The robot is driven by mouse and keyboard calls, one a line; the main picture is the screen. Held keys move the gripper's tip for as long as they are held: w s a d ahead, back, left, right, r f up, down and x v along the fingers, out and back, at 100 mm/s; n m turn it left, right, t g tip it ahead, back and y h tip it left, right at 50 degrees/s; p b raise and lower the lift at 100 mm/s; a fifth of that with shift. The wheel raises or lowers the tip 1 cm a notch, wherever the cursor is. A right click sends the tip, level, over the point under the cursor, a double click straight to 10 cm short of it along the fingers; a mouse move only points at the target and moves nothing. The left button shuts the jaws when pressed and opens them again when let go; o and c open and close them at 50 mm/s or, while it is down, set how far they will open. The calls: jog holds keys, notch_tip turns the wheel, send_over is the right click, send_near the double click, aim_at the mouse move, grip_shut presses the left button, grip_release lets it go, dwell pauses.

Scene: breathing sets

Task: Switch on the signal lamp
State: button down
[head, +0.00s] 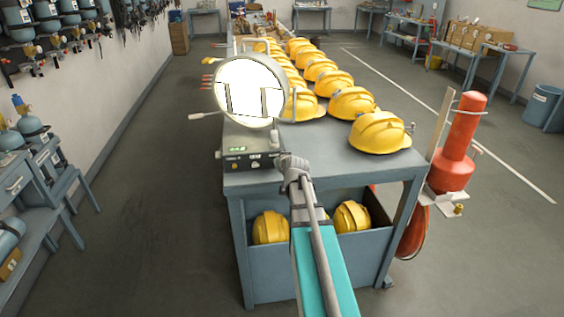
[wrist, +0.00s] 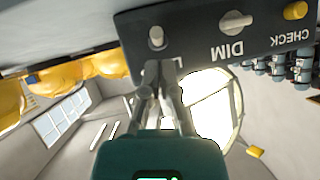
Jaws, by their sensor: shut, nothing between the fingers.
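The signal lamp (head: 250,92) stands at the near left corner of the grey workbench, its round face bright white. In the wrist view the control panel (wrist: 215,40) appears upside down, with a silver toggle switch (wrist: 157,38), a grey DIM knob (wrist: 235,22) and a yellow CHECK button (wrist: 295,11). My gripper (wrist: 158,72) is shut and empty, its fingertips just by the toggle; I cannot tell whether they touch. In the head view my gripper (head: 291,162) is at the box's right front.
Yellow helmets (head: 380,132) line the workbench (head: 335,156) behind and right of the lamp. A shelf below holds more helmets (head: 270,228). A red cylinder (head: 460,140) stands on a bracket at the bench's right side.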

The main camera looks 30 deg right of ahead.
dwell(0.3)
jog(key=shift+r, duration=0.1)
jog(key=shift+r, duration=0.15)
jog(key=w+r+p+v, duration=0.1)
jog(key=r+p+v, duration=0.1)
jog(key=p+v, duration=0.6)
jog(key=d+v, duration=0.1)
jog(key=v, duration=0.3)
jog(key=shift+s+a+r+p, duration=0.15)
jog(key=shift+s+r+p, duration=0.1)
jog(key=shift+r+p, duration=0.05)
dwell(0.5)
